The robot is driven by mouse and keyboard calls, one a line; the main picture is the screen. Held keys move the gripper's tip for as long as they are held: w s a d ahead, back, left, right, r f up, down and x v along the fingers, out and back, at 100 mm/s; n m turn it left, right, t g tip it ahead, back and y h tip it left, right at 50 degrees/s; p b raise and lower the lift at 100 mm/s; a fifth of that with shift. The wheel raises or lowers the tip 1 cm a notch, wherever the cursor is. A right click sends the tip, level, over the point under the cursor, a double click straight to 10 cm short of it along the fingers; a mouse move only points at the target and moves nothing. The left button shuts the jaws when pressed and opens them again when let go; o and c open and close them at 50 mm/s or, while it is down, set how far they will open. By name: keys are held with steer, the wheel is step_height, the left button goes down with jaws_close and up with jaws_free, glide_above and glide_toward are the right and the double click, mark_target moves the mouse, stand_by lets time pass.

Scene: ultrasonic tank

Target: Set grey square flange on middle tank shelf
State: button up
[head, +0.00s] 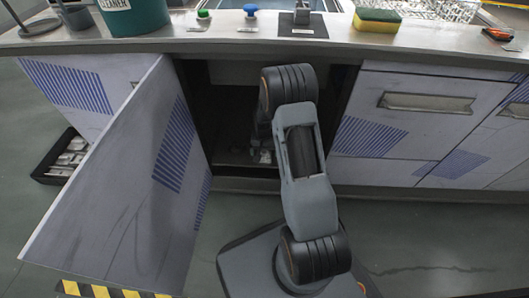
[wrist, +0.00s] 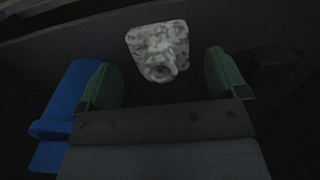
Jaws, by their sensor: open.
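A mottled light-grey square flange (wrist: 150,42) with a round hub shows in the wrist view, in the dark. My gripper (wrist: 162,76) is open, its two green fingers apart on either side of the view, with the flange just beyond and between them. I cannot tell whether a finger touches it. In the head view my arm reaches into the open cabinet (head: 228,100) under the counter, and the gripper is mostly hidden by the arm and the dark. I cannot make out a middle tank shelf in either view.
A blue cylindrical part (wrist: 72,100) lies close to the left finger, and a dark block (wrist: 275,62) is at the right. The cabinet door (head: 120,185) stands open at the left. A sponge (head: 377,20) and green tub (head: 135,16) are on the counter.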

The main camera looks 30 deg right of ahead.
mark_target(264, 152)
step_height(264, 152, up, 5)
steer(key=shift+r+p, duration=0.1)
steer(key=shift+p, duration=0.85)
step_height(264, 152, up, 9)
steer(key=s+a+n, duration=0.1)
steer(key=s+a, duration=0.1)
steer(key=a, duration=0.1)
steer(key=s+a+r+n+t, duration=0.1)
steer(key=s+a+r+n, duration=0.1)
steer(key=s+r, duration=0.5)
steer(key=s+a+r+n+t, duration=0.1)
steer(key=s+a+r, duration=0.4)
steer(key=s, duration=0.5)
step_height(264, 152, up, 2)
steer(key=shift+s+a+r+n+t, duration=0.2)
steer(key=shift+n+t, duration=0.1)
steer(key=shift+n, duration=0.6)
steer(key=shift+w+r, duration=0.1)
